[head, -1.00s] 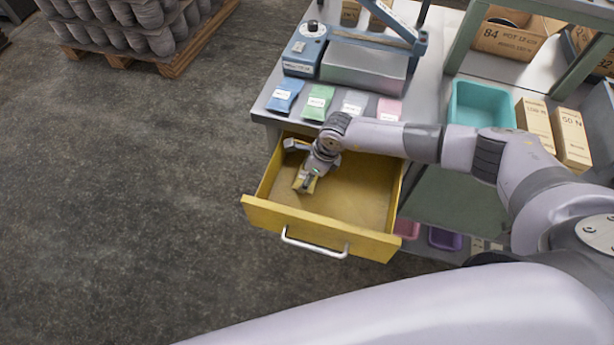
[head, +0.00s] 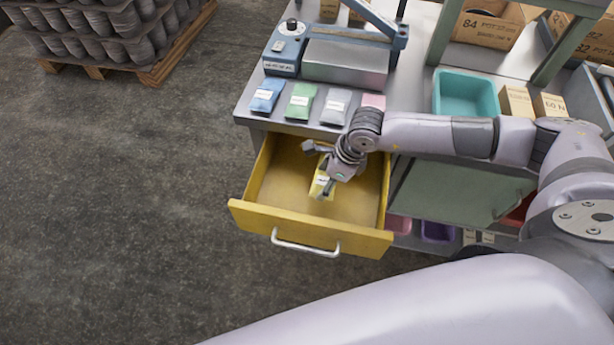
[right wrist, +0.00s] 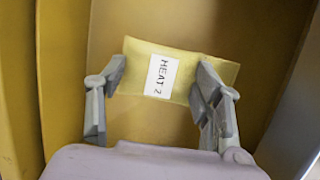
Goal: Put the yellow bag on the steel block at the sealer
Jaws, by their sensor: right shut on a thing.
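The yellow bag (head: 321,185) has a white label that reads "HEAT 2" in the right wrist view (right wrist: 185,72). My left gripper is out of view.
Blue (head: 267,95), green (head: 300,101), grey (head: 335,106) and pink bags (head: 373,101) lie in a row along the bench's front edge, before the block. A teal bin (head: 466,95) and cartons (head: 516,101) stand to the right. The sealer's arm (head: 360,20) is above the block.

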